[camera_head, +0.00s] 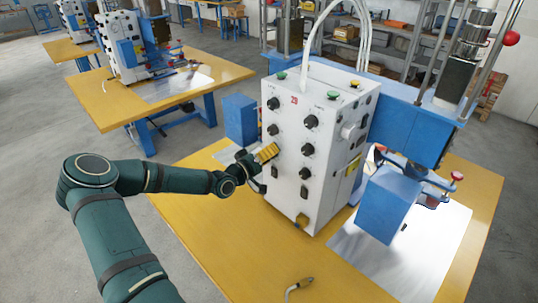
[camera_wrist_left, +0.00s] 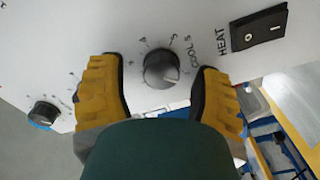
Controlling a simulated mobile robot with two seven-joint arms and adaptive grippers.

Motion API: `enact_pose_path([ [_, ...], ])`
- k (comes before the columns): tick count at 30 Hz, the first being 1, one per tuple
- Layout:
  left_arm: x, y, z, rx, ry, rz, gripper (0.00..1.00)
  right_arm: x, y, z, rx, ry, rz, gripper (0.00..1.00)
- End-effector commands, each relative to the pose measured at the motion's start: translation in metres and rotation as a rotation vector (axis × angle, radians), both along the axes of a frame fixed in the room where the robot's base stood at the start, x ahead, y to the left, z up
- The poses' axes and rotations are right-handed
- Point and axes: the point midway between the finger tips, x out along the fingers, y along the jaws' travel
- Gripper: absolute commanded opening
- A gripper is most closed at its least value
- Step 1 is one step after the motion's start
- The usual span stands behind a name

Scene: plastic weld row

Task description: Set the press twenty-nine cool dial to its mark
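The press twenty-nine control box (camera_head: 312,100) is white, with a red 29 and columns of black dials. In the left wrist view the cool dial (camera_wrist_left: 160,68) is a round dark knob lettered COOL S, with numbers around it and a pale pointer line towards the lower right of the picture. My left gripper (camera_head: 266,153) is at the box's left column, its yellow fingers hiding this dial in the head view. In the left wrist view the fingers (camera_wrist_left: 159,82) are apart, one on each side of the dial, with gaps; contact is not visible. My right gripper is out of view.
A black rocker switch (camera_wrist_left: 262,29) lettered HEAT is beside the dial, and another dial (camera_wrist_left: 43,114) is at the left. More dials (camera_head: 311,121) line the box. Blue blocks (camera_head: 240,119) flank it on the yellow table (camera_head: 215,243).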

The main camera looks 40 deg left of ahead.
Motion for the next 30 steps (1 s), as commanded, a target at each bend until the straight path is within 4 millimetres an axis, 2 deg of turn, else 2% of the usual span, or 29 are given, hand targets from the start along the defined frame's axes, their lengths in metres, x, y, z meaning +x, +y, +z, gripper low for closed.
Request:
enact_pose_path([
  [5,-0.002,0.0,-0.001,0.0,0.002,0.0,0.65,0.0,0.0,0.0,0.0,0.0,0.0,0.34],
  [8,-0.011,0.002,-0.001,0.0,0.003,0.002,0.65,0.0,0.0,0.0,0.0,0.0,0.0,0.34],
  [21,-0.094,0.008,-0.001,0.0,0.004,0.001,0.65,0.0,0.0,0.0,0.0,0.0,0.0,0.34],
  [25,-0.11,0.01,-0.001,0.002,0.002,0.002,0.65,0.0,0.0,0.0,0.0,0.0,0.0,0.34],
  [30,-0.119,0.01,0.0,0.0,0.0,0.0,0.65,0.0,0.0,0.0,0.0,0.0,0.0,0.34],
])
